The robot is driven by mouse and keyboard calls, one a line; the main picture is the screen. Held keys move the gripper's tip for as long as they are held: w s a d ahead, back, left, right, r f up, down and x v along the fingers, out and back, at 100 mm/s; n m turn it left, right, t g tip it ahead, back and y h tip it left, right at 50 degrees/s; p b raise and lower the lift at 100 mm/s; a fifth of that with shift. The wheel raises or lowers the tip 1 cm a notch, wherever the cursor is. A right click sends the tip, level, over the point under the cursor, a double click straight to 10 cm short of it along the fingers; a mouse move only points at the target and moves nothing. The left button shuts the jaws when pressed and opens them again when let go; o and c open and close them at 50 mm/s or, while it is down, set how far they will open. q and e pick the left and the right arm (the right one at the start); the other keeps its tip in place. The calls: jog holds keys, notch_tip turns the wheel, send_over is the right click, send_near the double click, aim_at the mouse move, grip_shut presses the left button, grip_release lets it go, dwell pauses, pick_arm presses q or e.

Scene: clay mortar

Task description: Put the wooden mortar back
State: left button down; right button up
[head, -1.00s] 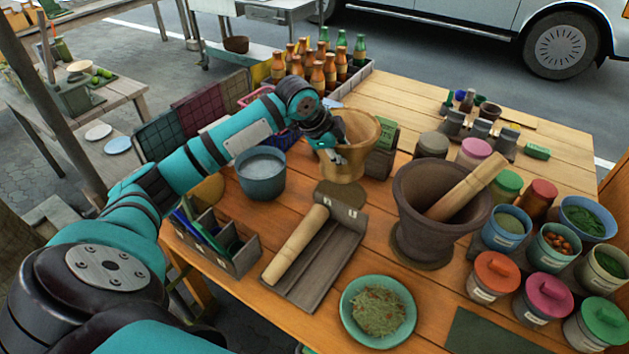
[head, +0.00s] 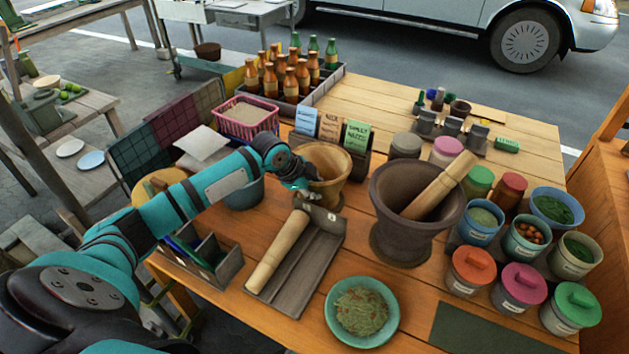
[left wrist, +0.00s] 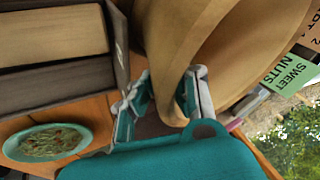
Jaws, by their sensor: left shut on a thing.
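The wooden mortar (head: 335,168) stands upright, light brown, at the middle of the table in the head view. My left gripper (head: 303,186) is at its left side, shut on its wall. In the left wrist view the mortar's wall (left wrist: 185,35) fills the top, with its edge between the fingers of the left gripper (left wrist: 168,95). The mortar's foot is over or at a dark round patch, now mostly covered; I cannot tell whether it touches the table. My right gripper is not in view.
A large dark mortar (head: 392,205) with a pestle (head: 440,185) stands close on the right. A wooden rolling-pin-like pestle (head: 278,250) lies in a grey tray (head: 318,262) in front.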

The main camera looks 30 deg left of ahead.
pick_arm(q)
jog(key=shift+w+r, duration=0.1)
jog(key=shift+r, duration=0.1)
jog(key=c, duration=1.9)
grip_release()
jog(key=shift+f, duration=0.25)
jog(key=o, duration=0.5)
jog(key=shift+s+r, duration=0.1)
jog(key=shift+s, duration=0.1)
jog(key=shift+c, duration=0.2)
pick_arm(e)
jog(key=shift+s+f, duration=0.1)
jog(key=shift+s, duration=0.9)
pick_arm(q)
jog(key=shift+r, duration=0.15)
jog(key=b+v, duration=0.1)
jog(key=v, duration=1.1)
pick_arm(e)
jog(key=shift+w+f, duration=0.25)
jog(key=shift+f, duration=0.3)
pick_arm(q)
jog(key=shift+d, duration=0.1)
